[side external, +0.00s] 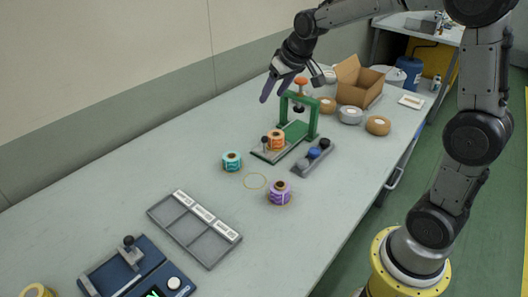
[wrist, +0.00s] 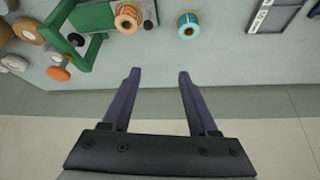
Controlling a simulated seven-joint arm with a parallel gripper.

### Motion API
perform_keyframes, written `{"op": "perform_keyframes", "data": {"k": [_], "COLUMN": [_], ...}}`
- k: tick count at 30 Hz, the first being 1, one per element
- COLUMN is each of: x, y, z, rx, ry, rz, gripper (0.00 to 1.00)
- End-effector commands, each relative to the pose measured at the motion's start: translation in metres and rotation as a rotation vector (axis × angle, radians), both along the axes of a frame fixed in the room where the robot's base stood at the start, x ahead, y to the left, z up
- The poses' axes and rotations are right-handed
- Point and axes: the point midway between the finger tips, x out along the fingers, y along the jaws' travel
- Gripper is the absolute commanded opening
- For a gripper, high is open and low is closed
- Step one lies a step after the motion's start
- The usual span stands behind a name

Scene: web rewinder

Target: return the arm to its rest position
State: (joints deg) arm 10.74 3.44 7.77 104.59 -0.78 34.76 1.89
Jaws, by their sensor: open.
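My gripper (side external: 275,89) is raised above the back of the table, just left of the green press frame (side external: 313,118) in the side external view. In the wrist view my gripper (wrist: 158,72) shows two dark purple fingers spread apart with nothing between them. An orange spool (side external: 276,139) sits on the base under the green frame. A teal spool (side external: 231,161) and a purple spool (side external: 279,193) stand on the table in front of it. The teal spool (wrist: 188,26) also shows beyond the fingers in the wrist view.
A grey three-compartment tray (side external: 194,228) and a dark blue device (side external: 137,270) lie at the near left. A cardboard box (side external: 358,84), tape rolls (side external: 378,125) and a button box (side external: 313,157) are on the right. The table's left stretch (side external: 130,185) is clear; a wall runs behind.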

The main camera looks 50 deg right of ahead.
Motion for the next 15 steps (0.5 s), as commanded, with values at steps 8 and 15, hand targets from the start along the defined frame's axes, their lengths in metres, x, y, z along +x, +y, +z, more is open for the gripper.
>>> {"op": "perform_keyframes", "data": {"k": [8,15], "x": [-0.099,-0.201], "y": [0.053,0.080], "z": [0.069,0.064], "rx": [-0.016,-0.015], "ry": [-0.118,-0.131], "rz": [0.096,0.171], "gripper": [0.60,0.60]}}
